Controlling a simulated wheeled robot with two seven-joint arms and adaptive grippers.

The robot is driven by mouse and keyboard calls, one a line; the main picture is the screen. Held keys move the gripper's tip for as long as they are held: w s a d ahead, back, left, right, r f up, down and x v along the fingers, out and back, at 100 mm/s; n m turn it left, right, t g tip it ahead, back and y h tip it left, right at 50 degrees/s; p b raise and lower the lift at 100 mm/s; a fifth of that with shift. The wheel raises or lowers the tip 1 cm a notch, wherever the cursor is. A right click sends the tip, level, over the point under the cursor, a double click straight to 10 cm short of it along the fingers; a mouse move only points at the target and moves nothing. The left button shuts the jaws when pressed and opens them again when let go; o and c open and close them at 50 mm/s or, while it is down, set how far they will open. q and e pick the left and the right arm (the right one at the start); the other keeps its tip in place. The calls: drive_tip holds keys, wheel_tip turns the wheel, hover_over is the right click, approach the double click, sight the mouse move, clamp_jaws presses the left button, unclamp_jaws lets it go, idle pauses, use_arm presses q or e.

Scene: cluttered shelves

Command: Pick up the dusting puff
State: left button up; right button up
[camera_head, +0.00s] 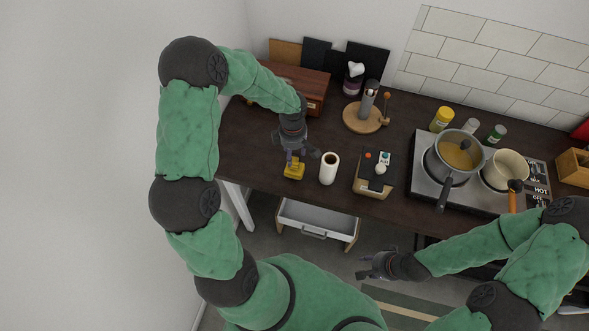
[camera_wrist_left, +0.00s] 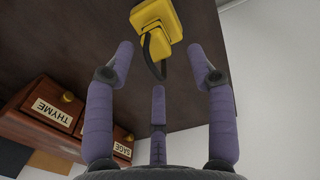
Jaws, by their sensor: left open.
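A yellow block-like thing (camera_head: 293,171) with a dark strap or loop lies near the front left edge of the dark counter. It also shows at the top of the left wrist view (camera_wrist_left: 157,22). No label tells whether it is the dusting puff. My left gripper (camera_head: 295,156) is just above and behind it. In the left wrist view its fingers (camera_wrist_left: 162,58) are spread and empty, with the strap near their tips. A dark pot with a white tuft (camera_head: 355,70) stands at the back of the counter. My right gripper (camera_head: 370,265) is low in front of the counter, open and empty.
A white cylinder (camera_head: 329,168) stands close right of the yellow thing. A box with buttons (camera_head: 373,174) is further right, then a stove with a pot (camera_head: 440,168). A wooden drawer box (camera_head: 313,92) is behind. A drawer (camera_head: 317,218) is open below the counter.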

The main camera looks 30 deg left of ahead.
sight(295, 160)
use_arm(q)
drive_tip(key=shift+w+d+f, duration=0.1)
drive_tip(key=shift+f, duration=0.85)
drive_tip(key=shift+w+d+f, duration=0.1)
drive_tip(key=shift+f, duration=0.8)
clamp_jaws()
drive_tip(key=shift+r, duration=0.15)
drive_tip(key=shift+r, duration=0.2)
wheel_tip(295, 160, up, 2)
drive_tip(key=shift+w+r, duration=0.1)
drive_tip(key=s+d+r, duration=0.4)
drive_tip(key=s+r, duration=0.6)
drive_tip(key=s, duration=0.3)
drive_tip(key=shift+s+d, duration=0.2)
drive_tip(key=shift+s, duration=0.05)
